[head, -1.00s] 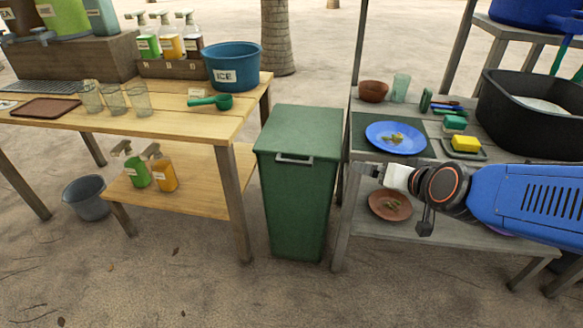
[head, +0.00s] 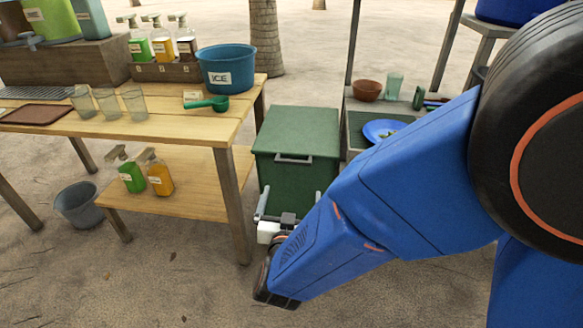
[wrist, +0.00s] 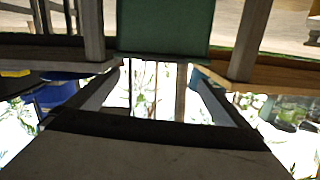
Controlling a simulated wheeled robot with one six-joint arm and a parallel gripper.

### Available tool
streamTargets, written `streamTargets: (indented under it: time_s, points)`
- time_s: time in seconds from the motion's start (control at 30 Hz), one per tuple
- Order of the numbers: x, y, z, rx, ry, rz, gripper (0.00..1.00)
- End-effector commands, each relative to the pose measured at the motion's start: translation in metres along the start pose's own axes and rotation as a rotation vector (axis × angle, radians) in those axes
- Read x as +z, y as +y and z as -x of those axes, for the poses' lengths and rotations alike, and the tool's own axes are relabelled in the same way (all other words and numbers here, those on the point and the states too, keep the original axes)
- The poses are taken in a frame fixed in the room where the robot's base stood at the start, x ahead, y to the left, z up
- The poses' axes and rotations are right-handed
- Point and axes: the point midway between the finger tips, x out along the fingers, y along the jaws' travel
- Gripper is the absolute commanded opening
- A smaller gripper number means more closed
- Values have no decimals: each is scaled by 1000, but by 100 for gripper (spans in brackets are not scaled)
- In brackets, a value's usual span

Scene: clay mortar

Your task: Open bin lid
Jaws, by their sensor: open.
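The green bin (head: 290,185) stands between the wooden table and the grey counter. In the wrist view a green face of the bin (wrist: 165,28) fills the top middle, beyond the open fingers (wrist: 155,75). My arm hides the bin's lower part.
The wooden table (head: 170,128) is close on the bin's left, with a blue ice tub (head: 227,78) near its edge. The grey counter with a blue plate (head: 380,130) is close on the right, partly behind my arm.

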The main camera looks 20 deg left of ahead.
Motion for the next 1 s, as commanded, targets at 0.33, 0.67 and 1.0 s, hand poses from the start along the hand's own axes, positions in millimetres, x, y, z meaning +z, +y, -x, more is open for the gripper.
streamTargets:
  time_s: [0.33, 0.67, 1.0]
  points:
    - [12, -17, 26, 33, 91, 65, 100]
    - [7, -15, -16, 36, 91, 64, 100]
    - [2, -13, -75, 35, 92, 63, 100]
